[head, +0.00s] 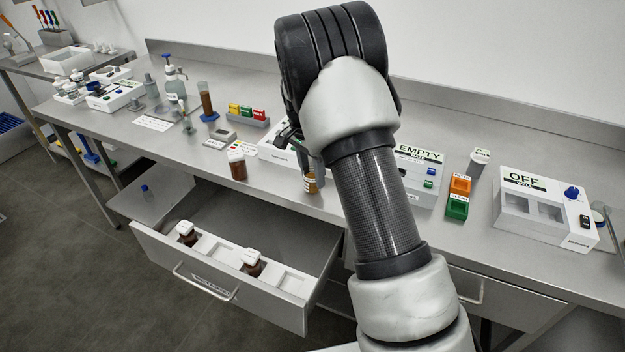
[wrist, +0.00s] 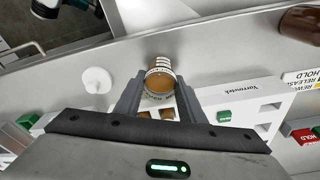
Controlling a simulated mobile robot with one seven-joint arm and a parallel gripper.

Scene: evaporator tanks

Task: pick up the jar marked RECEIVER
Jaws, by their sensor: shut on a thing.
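My gripper (wrist: 158,98) is shut on a small jar (wrist: 160,76) with amber-brown contents and a pale printed label; a finger lies on each side of it. The label is too small to read, so I cannot tell whether it says RECEIVER. In the head view the jar (head: 311,185) shows just left of my arm, at the bench's front part, and my forearm hides most of the gripper. I cannot tell whether the jar is clear of the bench.
An open drawer (head: 278,235) below holds two white-lidded brown jars (head: 187,232) (head: 252,262). On the bench stand an EMPTY unit (head: 418,170), orange and green blocks (head: 458,197), an OFF unit (head: 545,208) and a tall brown cylinder (head: 206,103).

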